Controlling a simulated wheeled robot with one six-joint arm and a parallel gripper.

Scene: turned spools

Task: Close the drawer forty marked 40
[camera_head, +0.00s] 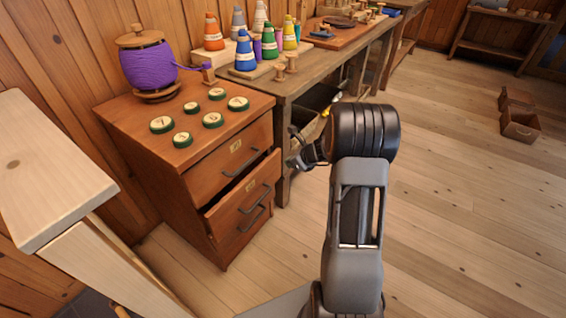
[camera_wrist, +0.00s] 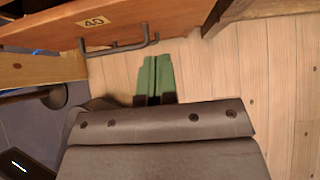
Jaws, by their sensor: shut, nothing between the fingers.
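The drawer marked 40 (camera_wrist: 165,24) crosses the top of the wrist view, with its label and a dark bar handle (camera_wrist: 117,47). In the head view a lower drawer (camera_head: 237,208) of the brown cabinet stands partly out, with a dark gap above its front; its label is too small to read. In the head view my arm stands right of the cabinet and the fingers cannot be made out.
The cabinet top (camera_head: 130,112) holds a purple spool (camera_head: 149,66) and several green-rimmed discs. A workbench (camera_head: 290,88) with coloured cones stands behind it. A pale bench (camera_head: 55,170) stands at the left. The floor at the right is open, with small crates (camera_head: 520,125) far off.

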